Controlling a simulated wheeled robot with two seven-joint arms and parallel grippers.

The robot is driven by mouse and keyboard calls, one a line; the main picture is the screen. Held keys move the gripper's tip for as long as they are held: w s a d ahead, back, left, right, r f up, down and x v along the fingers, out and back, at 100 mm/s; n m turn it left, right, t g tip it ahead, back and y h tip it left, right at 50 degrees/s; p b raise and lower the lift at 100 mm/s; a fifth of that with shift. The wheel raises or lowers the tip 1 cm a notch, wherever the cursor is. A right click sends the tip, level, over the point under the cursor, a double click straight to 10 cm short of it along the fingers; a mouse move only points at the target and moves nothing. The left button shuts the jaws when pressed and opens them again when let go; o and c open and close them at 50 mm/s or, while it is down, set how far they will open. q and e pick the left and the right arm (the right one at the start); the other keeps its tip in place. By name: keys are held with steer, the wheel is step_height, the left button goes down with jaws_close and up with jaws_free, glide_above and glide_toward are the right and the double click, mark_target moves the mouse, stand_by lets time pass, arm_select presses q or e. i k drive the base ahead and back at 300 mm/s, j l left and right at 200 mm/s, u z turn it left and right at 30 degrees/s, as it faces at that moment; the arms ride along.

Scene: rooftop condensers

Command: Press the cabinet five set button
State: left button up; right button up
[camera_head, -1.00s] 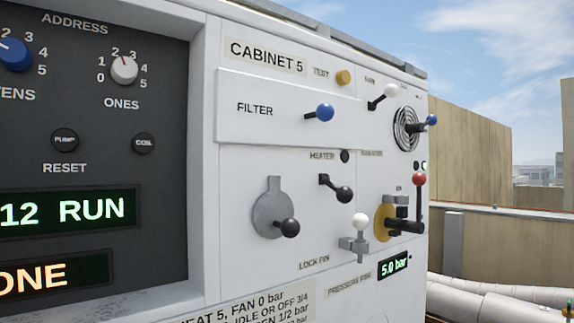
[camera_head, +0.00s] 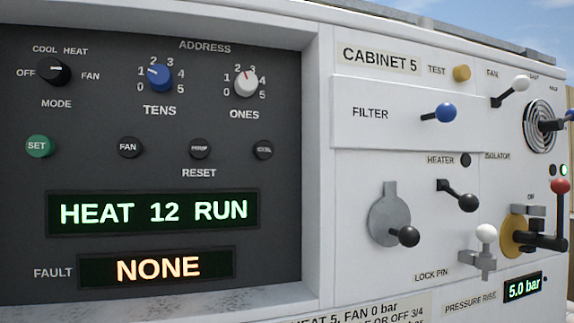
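The green round SET button (camera_head: 39,146) is at the left of the dark recessed control panel (camera_head: 290,180), below the mode knob (camera_head: 54,72). The panel sits in the white cabinet front labelled CABINET 5 (camera_head: 380,58). The green display (camera_head: 153,212) reads HEAT 12 RUN, and the fault display (camera_head: 157,268) reads NONE. The mode knob's exact setting is hard to tell. Neither of my grippers shows in the view.
Dark FAN (camera_head: 130,147), PUMP (camera_head: 200,148) and COIL (camera_head: 263,149) buttons are right of SET. Blue tens (camera_head: 158,77) and white ones (camera_head: 246,83) knobs are above. Levers stick out at the right, including the blue filter handle (camera_head: 445,112) and the red-knobbed lever (camera_head: 560,187).

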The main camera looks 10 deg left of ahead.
mark_target(38, 146)
steer(key=u, duration=1.55)
